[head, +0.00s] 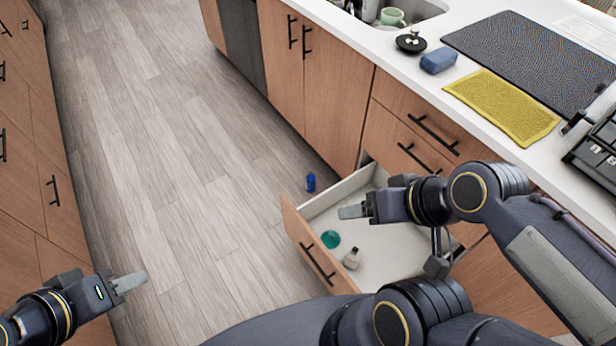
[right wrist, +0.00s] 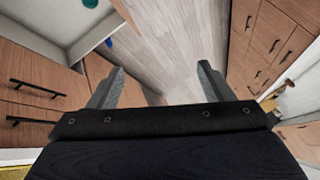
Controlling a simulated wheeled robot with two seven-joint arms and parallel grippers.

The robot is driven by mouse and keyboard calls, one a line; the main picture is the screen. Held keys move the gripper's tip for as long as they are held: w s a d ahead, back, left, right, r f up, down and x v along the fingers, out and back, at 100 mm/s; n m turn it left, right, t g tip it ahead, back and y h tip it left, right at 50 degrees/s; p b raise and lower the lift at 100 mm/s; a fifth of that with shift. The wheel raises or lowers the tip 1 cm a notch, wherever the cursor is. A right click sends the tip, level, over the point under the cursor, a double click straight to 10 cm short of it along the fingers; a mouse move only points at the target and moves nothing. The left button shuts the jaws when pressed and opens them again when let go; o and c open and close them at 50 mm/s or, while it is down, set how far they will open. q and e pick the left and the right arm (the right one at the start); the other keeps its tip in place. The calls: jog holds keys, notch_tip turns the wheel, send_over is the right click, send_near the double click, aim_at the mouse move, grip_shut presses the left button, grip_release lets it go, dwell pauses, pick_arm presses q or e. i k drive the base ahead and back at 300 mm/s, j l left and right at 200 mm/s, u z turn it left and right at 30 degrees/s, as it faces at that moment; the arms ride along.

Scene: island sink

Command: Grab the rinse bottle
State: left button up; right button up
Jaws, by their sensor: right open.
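A small greyish bottle with a dark top (head: 351,259) lies in the open drawer, beside a teal round item (head: 330,239). A small blue bottle-like item (head: 310,182) is on the floor just beyond the drawer. I cannot tell which one is the rinse bottle. My right gripper (head: 352,212) is above the drawer, open and empty; it also shows in the right wrist view (right wrist: 161,66). The blue item shows there (right wrist: 108,42), as does the teal item (right wrist: 90,3). My left gripper (head: 128,283) is over the floor at lower left; its finger gap is hidden.
The open drawer (head: 388,268) juts out from the island cabinets. On the counter are a yellow mat (head: 501,107), a dark mat (head: 530,60), a blue sponge (head: 438,61) and a black round item (head: 411,43). The floor (head: 180,150) between the cabinet rows is mostly clear.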

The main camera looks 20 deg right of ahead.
aim_at(311, 178)
jog(key=i+j+u, duration=0.2)
jog(key=i, duration=0.35)
jog(key=i+j+u, duration=0.1)
jog(key=i+u, duration=0.15)
jog(key=i, duration=0.3)
jog(key=i+z, duration=0.35)
jog(key=i+j+z, duration=0.35)
jog(key=i+z, duration=0.25)
jog(key=z, duration=0.15)
jog(key=i+j+z, duration=0.15)
jog(key=z, duration=0.25)
jog(key=i+j+z, duration=0.35)
jog(key=l, duration=0.1)
